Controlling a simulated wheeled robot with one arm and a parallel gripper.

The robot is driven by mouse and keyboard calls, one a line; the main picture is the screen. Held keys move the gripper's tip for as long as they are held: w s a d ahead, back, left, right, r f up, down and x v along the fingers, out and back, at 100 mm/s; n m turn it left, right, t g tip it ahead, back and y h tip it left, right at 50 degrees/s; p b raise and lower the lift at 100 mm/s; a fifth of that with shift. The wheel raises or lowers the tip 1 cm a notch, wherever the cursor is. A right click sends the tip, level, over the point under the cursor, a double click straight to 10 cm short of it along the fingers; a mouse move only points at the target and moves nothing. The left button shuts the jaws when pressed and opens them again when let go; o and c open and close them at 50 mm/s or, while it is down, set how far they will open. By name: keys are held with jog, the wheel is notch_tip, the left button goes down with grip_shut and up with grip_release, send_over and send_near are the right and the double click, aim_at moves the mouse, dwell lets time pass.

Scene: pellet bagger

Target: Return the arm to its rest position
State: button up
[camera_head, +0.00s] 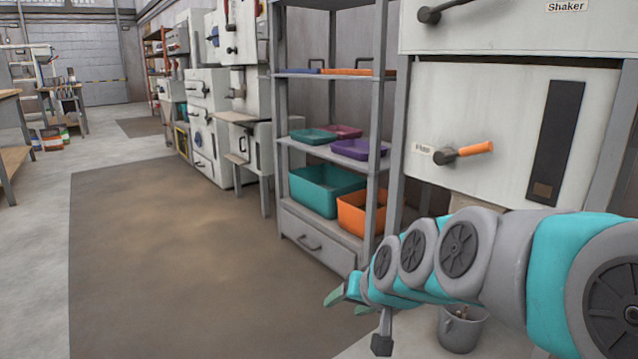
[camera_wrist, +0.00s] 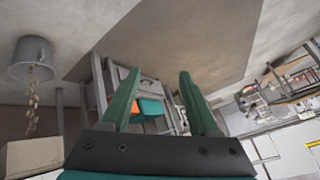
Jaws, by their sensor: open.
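My gripper (camera_head: 348,302) is at the end of my teal and grey arm, low in the right half of the head view. In the wrist view its two green fingers (camera_wrist: 157,92) stand apart with nothing between them. The fingers are clear of the shelf and the floor mat in the head view.
A grey shelf rack (camera_head: 376,160) holds a teal bin (camera_head: 325,192), an orange bin (camera_head: 352,218) and trays. Right of it is a white machine (camera_head: 500,100) with an orange-gripped lever (camera_head: 475,150). A bucket (camera_head: 462,332) stands below my arm; the brown mat (camera_head: 170,260) is clear.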

jog(key=s+d+f+g+h, duration=0.1)
jog(key=s+d+f+g, duration=0.2)
jog(key=s, duration=0.7)
jog(key=s+d+f+n+g+h, duration=0.1)
jog(key=s+d+f+g+h, duration=0.2)
jog(key=s, duration=0.7)
jog(key=s+d+f+g, duration=0.3)
jog(key=s+d+f, duration=0.1)
jog(key=s, duration=0.5)
notch_tip(320, 180, up, 13)
jog(key=p, duration=1.2)
jog(key=shift+f, duration=0.15)
